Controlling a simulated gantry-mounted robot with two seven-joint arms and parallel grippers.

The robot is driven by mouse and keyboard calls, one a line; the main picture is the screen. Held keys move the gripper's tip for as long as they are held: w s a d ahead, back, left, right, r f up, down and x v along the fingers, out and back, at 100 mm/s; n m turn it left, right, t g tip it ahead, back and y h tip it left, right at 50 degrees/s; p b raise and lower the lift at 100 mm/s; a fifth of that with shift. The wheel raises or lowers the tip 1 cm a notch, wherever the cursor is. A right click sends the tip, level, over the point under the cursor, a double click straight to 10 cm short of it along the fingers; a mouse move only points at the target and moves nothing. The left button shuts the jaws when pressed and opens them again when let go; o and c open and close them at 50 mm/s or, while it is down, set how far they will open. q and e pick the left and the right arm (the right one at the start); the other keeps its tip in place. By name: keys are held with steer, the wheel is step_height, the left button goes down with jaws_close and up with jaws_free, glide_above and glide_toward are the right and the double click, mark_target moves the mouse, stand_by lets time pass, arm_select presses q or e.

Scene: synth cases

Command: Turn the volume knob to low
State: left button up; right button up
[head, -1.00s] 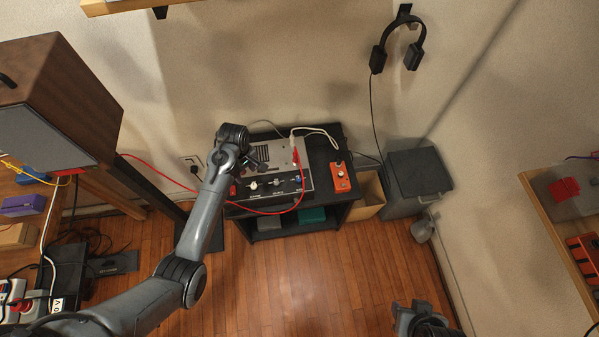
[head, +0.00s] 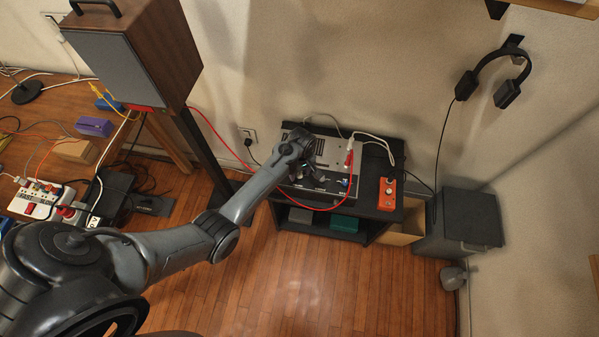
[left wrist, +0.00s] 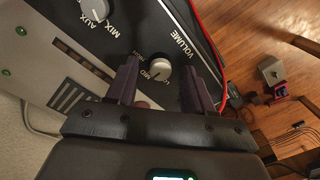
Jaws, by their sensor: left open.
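The grey audio unit (head: 329,152) with a dark knob panel stands on a black cart. In the left wrist view, the white volume knob (left wrist: 160,69) sits on the black panel beside the word VOLUME, with LO and MID marks near it. Its pointer direction is too small to tell. My left gripper (left wrist: 163,75) is open, with one dark finger on each side of the knob; I cannot tell whether they touch it. In the head view my left gripper (head: 305,172) is over the panel and hides part of it. My right gripper is out of view.
Another white knob (left wrist: 95,9) marked MIX and AUX is close by. A red cable (head: 346,190) loops over the front of the unit. An orange box (head: 387,194) lies on the cart (head: 370,206) at right. A speaker (head: 135,57) stands at left.

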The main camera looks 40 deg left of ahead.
arm_select(q)
steer(key=shift+f, duration=0.1)
steer(key=shift+c, duration=0.5)
jaws_close()
steer(key=n+p, duration=0.2)
steer(key=shift+r+p, duration=0.2)
steer(key=shift+p, duration=0.15)
steer(key=n+p, duration=0.1)
steer(key=n, duration=0.1)
steer(key=shift+n+p, duration=0.35)
steer(key=shift+n, duration=0.05)
steer(key=n+p, duration=0.1)
steer(key=n, duration=0.2)
steer(key=shift+f+n, duration=0.1)
steer(key=shift+n, duration=0.2)
steer(key=shift+s+f+n, duration=0.1)
steer(key=shift+n, duration=1.7)
